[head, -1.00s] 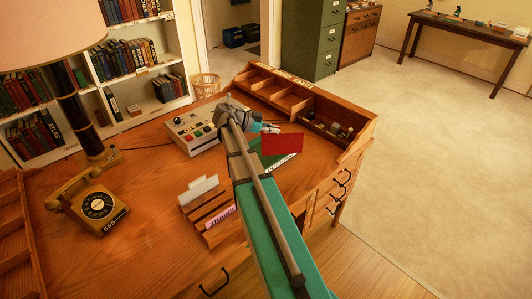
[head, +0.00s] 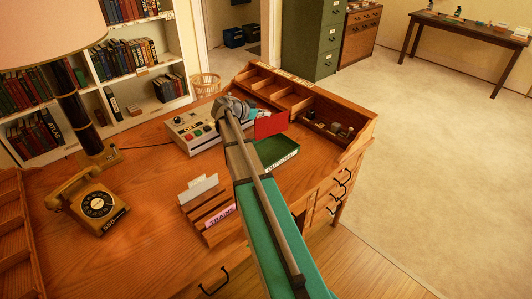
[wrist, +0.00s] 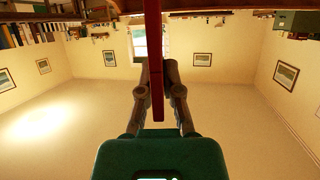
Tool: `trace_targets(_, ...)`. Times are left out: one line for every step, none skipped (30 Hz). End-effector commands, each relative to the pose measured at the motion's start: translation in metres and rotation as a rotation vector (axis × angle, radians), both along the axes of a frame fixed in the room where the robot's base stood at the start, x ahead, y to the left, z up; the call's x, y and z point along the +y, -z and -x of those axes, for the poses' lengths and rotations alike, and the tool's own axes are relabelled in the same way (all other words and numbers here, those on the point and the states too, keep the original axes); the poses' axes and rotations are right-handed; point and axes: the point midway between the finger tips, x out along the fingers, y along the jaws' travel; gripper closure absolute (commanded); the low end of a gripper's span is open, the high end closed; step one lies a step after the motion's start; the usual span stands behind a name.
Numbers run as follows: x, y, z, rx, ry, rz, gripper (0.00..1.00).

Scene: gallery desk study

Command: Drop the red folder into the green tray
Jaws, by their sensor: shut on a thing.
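The red folder (head: 270,124) is held in my gripper (head: 254,115) near the back of the desk. In the wrist view the folder (wrist: 154,45) shows edge-on as a thin red strip between the two fingers of my gripper (wrist: 158,75). The green tray (head: 275,153) sits on the desk with a white label on its front. Its inside shows and looks empty. In the head view the folder appears just above and behind the tray, apart from it. Its exact height over the desk is hard to tell.
A control box with buttons (head: 193,134) stands left of the tray, partly behind my arm. A wooden rack (head: 207,210) with a white card and a pink item stands in front. Raised desk compartments (head: 290,100) run behind the tray. A yellow telephone (head: 86,204) is at left.

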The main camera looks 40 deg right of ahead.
Motion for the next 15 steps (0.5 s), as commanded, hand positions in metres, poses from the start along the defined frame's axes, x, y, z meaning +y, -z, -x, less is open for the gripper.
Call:
trace_targets(-0.0001,-0.0001,0.0003,0.000,0.001,0.000,1.00)
trace_targets(-0.0001,-0.0001,0.0004,0.000,0.001,0.000,1.00)
trace_targets(-0.0002,-0.0001,0.0005,-0.001,0.001,0.000,1.00)
trace_targets(-0.0002,-0.0001,0.0005,-0.001,0.001,0.000,1.00)
trace_targets(-0.0002,0.0000,0.0006,0.000,0.002,0.000,1.00)
trace_targets(-0.0004,0.0002,0.0007,0.000,0.002,0.000,1.00)
trace_targets(-0.0003,0.0005,0.0008,0.000,0.002,0.000,1.00)
trace_targets(-0.0004,0.0010,0.0008,0.000,0.002,0.000,1.00)
trace_targets(-0.0005,0.0017,0.0009,0.000,0.002,0.000,1.00)
trace_targets(-0.0005,0.0024,0.0009,0.000,0.002,0.000,1.00)
trace_targets(-0.0006,0.0033,0.0009,0.000,0.003,0.000,1.00)
trace_targets(-0.0006,0.0047,0.0009,0.000,0.003,0.000,1.00)
trace_targets(-0.0006,0.0060,0.0010,0.000,0.003,0.000,1.00)
trace_targets(-0.0007,0.0075,0.0011,-0.001,0.004,0.000,1.00)
trace_targets(-0.0007,0.0097,0.0010,-0.001,0.004,0.000,1.00)
